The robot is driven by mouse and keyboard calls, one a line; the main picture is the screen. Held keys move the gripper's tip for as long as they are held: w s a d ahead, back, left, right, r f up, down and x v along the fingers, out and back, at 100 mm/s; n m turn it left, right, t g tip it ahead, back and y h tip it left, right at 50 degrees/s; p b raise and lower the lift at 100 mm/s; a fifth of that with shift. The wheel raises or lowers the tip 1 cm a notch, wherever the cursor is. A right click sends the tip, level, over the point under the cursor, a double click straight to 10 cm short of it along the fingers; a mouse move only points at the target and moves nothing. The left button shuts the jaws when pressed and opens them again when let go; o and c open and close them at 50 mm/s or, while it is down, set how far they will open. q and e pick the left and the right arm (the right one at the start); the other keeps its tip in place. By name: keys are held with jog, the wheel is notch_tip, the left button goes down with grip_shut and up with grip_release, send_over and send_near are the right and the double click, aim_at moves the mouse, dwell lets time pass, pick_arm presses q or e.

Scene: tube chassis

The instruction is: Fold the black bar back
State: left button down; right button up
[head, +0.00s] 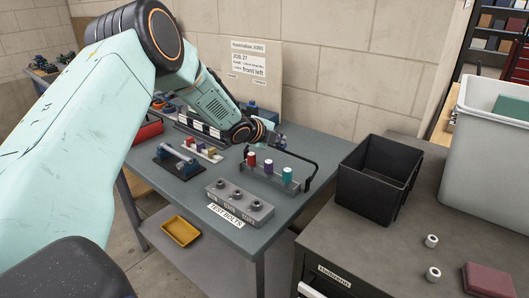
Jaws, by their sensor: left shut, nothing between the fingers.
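The black bar (303,160) is a thin bent rod on a grey fixture (262,186) on the grey-green table. It stands raised over the right and back side of the fixture. The fixture holds a red, a purple and a teal cylinder (287,175) in a row. My left gripper (280,142) is shut and empty, at the far side of the fixture close to the bar's far left part. My own wrist hides some of that area, and I cannot tell whether the fingers touch the bar. My right gripper is not in view.
A grey block with several round sockets (240,203), labelled "TEST BOLTS", stands in front of the fixture. A small clamp device (178,162) and a red tray (148,131) are to the left. A black bin (379,178) stands on the right-hand bench. A sign (252,62) leans behind.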

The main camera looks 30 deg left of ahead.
pick_arm(q)
jog(key=shift+w, duration=0.4)
jog(key=shift+p+x, duration=0.4)
jog(key=shift+x, duration=1.65)
jog(key=shift+w+d+r, duration=0.1)
jog(key=shift+w, duration=0.15)
jog(key=shift+s+p, duration=0.1)
jog(key=shift+p, duration=0.2)
